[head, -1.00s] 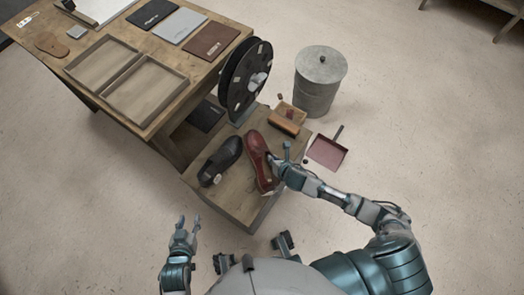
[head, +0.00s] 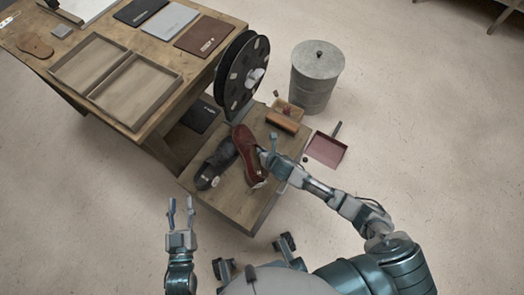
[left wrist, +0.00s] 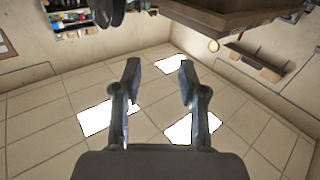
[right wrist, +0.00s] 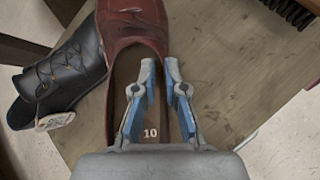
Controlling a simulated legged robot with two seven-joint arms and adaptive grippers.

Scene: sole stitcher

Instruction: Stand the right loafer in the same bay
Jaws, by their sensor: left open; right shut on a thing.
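The dark red loafer (head: 247,152) lies sole down on the low wooden shelf (head: 232,207), beside a black lace-up shoe (head: 214,164). The two shoes look touching or nearly so. My right gripper (head: 266,155) is at the loafer's right side, shut on its opening edge. In the right wrist view the fingers (right wrist: 162,75) cover part of that edge, and the insole (right wrist: 135,120) shows a "10". A tag (right wrist: 55,121) hangs on the black shoe. My left gripper (head: 180,208) is open and empty over the floor. Its fingers (left wrist: 158,85) stand apart in the left wrist view.
A two-compartment tray (head: 117,78) lies on the workbench, both compartments empty. A black wheel (head: 242,78) stands behind the shelf. A brush and small box (head: 284,120) are at the shelf's back right. A lidded bin (head: 317,75) and red dustpan (head: 327,150) stand on the floor.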

